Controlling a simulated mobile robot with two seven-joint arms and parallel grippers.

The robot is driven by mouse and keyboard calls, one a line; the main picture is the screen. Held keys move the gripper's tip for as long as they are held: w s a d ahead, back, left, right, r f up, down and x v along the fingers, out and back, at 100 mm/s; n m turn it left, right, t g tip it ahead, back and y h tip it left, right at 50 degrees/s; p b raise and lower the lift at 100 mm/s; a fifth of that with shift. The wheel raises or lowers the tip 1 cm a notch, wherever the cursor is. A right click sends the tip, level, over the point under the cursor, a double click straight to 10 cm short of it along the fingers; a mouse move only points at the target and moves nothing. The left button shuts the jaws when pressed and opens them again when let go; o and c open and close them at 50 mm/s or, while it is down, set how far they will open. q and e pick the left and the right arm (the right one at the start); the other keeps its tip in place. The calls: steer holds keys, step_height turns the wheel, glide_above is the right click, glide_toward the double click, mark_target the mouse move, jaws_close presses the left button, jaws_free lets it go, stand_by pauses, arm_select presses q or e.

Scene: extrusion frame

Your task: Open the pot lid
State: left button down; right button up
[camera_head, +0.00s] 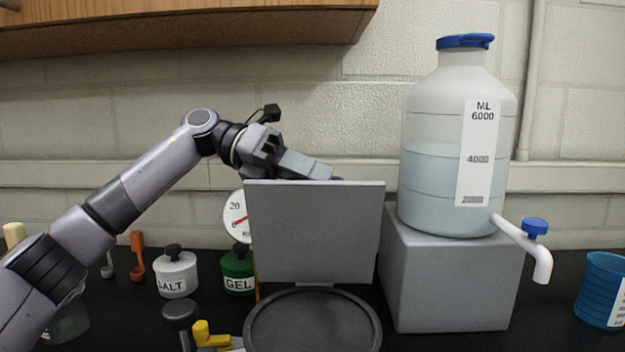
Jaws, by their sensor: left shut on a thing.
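A grey square panel (315,232), seemingly the lid, stands upright at the back edge of a round, dark, shallow pot (313,322). A small hinge-like piece shows between them. The pot's near edge is cut off by the bottom of the picture. My left gripper (324,173) reaches in from the left to the panel's top edge. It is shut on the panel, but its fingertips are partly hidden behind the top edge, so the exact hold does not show. My right gripper is not in view.
A large bottle (420,130) with a tap stands on a grey block (455,285) close right of the panel. A SALT jar (176,276), a green GEL jar (238,275) and a round dial (236,216) are at left. A blue beaker (598,290) stands far right.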

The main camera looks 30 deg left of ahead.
arm_select(q)
steer(key=shift+s+d+m, duration=0.25)
steer(key=shift+s+m, duration=0.05)
steer(key=shift+s, duration=0.2)
steer(key=c, duration=1.2)
jaws_free()
steer(key=shift+o, duration=0.2)
steer(key=shift+b+v, duration=0.4)
steer(key=shift+v, duration=3.25)
steer(key=shift+s+d, duration=0.1)
steer(key=shift+s, duration=0.05)
